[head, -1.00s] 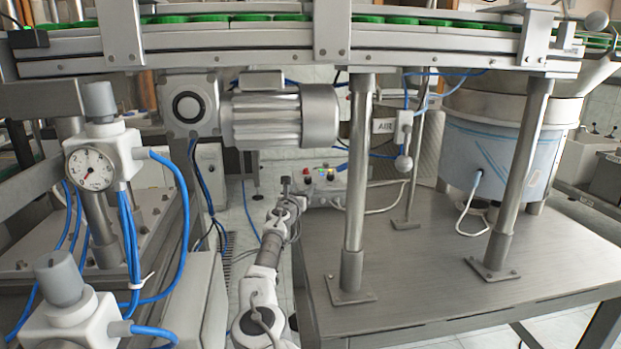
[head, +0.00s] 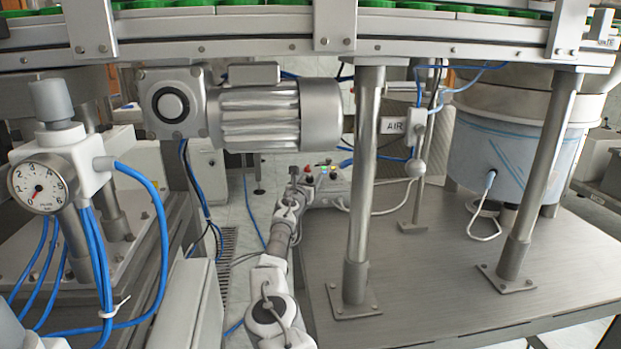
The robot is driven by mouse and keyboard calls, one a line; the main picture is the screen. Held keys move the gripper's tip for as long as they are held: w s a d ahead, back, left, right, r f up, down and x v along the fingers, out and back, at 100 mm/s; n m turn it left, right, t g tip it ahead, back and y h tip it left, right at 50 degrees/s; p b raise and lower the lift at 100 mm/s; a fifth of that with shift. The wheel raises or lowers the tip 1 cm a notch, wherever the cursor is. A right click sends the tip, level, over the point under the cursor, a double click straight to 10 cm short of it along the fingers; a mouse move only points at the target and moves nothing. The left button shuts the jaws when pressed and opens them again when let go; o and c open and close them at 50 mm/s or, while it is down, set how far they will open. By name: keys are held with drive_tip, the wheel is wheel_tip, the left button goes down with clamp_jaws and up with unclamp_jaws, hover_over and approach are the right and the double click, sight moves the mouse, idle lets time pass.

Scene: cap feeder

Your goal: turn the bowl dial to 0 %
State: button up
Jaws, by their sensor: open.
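A small light-grey control box (head: 332,188) sits low behind the table's left part, with small red, dark and lit greenish controls on its top. The bowl dial is too small to pick out among them, and its setting cannot be read. My gripper (head: 293,178) is at the far end of my arm, just left of the box and close to it. It is small in the picture and looks empty; whether it touches the box cannot be told. The feeder bowl (head: 500,150), a grey drum with bluish film, stands at the right.
A steel post (head: 363,200) rises from the metal table (head: 420,270) right of my arm. A motor (head: 255,115) hangs under the conveyor above. A pressure gauge (head: 38,188) with blue hoses is at the left. An AIR-labelled valve (head: 416,128) hangs right of the post.

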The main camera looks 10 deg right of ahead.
clamp_jaws()
idle(0.3)
drive_tip(key=shift+r+n+t+y+p, duration=0.1)
drive_tip(key=shift+n+t+y+p, duration=0.2)
drive_tip(key=shift+n+y+p, duration=0.3)
drive_tip(key=n+y, duration=0.1)
drive_tip(key=y, duration=0.1)
drive_tip(key=shift+d+t+y, duration=0.1)
drive_tip(key=shift+t+y, duration=0.2)
drive_tip(key=n+y+b, duration=0.1)
drive_tip(key=n+y, duration=0.2)
drive_tip(key=y, duration=0.2)
drive_tip(key=shift+n, duration=0.4)
drive_tip(key=shift+n+y, duration=0.7)
drive_tip(key=shift+y, duration=0.9)
